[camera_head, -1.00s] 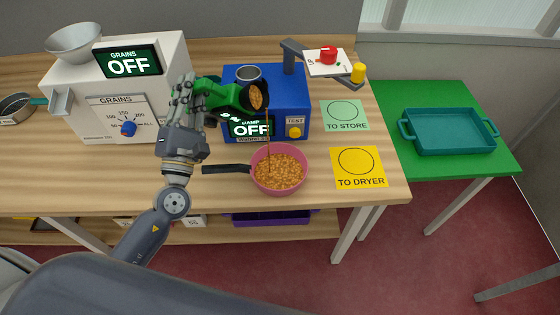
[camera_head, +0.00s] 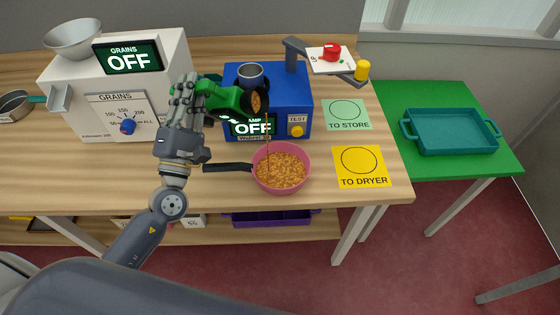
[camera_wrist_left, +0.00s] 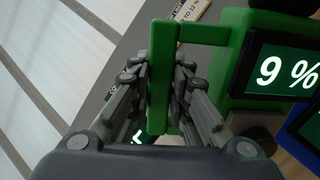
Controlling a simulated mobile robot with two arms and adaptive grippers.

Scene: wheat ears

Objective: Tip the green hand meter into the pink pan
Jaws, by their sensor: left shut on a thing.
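My left gripper (camera_head: 186,105) is shut on the handle of the green hand meter (camera_head: 228,101). The meter is held tilted above the table, its dark round mouth facing right and toward the camera with brown grain inside. A thin stream of grain falls from it into the pink pan (camera_head: 283,190), which holds a heap of grain and has a black handle pointing left. The left wrist view shows the meter's green handle (camera_wrist_left: 162,75) between the fingers, and its screen reads 9 %. My right gripper is not in view.
A blue damp tester (camera_head: 290,95) reading OFF stands behind the pan. A white grains machine (camera_head: 115,90), also OFF, stands left. TO STORE (camera_head: 346,114) and TO DRYER (camera_head: 360,167) cards lie right. A teal tray (camera_head: 450,148) sits on the green table.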

